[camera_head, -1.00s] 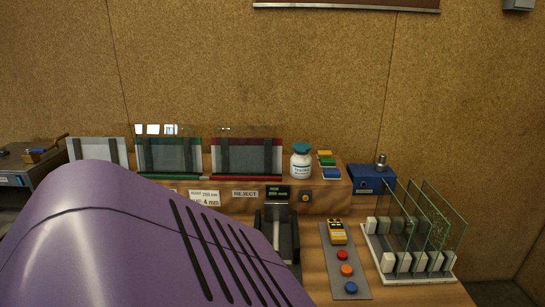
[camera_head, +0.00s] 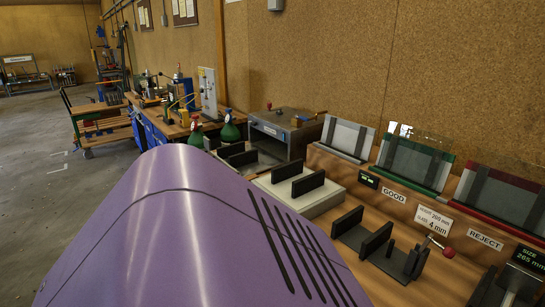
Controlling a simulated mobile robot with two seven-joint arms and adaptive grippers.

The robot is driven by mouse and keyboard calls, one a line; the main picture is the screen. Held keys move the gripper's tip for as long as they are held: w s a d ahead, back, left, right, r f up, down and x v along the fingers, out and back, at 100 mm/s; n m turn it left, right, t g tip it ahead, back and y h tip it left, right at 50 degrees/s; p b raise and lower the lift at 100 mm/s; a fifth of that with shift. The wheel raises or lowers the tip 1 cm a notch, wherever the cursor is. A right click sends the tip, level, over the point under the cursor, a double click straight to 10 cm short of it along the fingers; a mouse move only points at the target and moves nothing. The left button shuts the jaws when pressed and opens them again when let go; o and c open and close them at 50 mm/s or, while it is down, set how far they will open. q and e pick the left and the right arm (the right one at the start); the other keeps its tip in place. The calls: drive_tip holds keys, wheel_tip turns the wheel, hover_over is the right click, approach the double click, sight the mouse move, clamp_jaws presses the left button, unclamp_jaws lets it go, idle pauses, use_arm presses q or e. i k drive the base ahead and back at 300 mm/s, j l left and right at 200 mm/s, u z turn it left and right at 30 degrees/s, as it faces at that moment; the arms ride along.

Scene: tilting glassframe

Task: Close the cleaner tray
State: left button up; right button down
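A grey box-shaped machine (camera_head: 287,122), which looks like the cleaner, stands against the wall in the middle of the view. Its front has a slot and a small label. A low platform with black upright pads (camera_head: 243,157) extends in front of it and looks like its tray, drawn out. The purple shell in the foreground, which seems mine, hides part of the area below. Neither of my grippers is in view.
A pale block with black pads (camera_head: 318,203) stands nearer me, beside a fixture with a red-knobbed lever (camera_head: 449,252). A glass rack with a green ledge (camera_head: 413,164) is at right. Green bottles (camera_head: 230,131) stand left of the machine. Open floor (camera_head: 45,190) lies left.

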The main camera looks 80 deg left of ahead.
sight(248, 159)
drive_tip(key=u, duration=3.05)
drive_tip(key=i+j+z, duration=0.3)
drive_tip(key=i+j, duration=0.2)
drive_tip(key=i, duration=0.15)
drive_tip(key=i+j+z, duration=0.3)
drive_tip(key=i+j, duration=0.3)
drive_tip(key=j, duration=0.05)
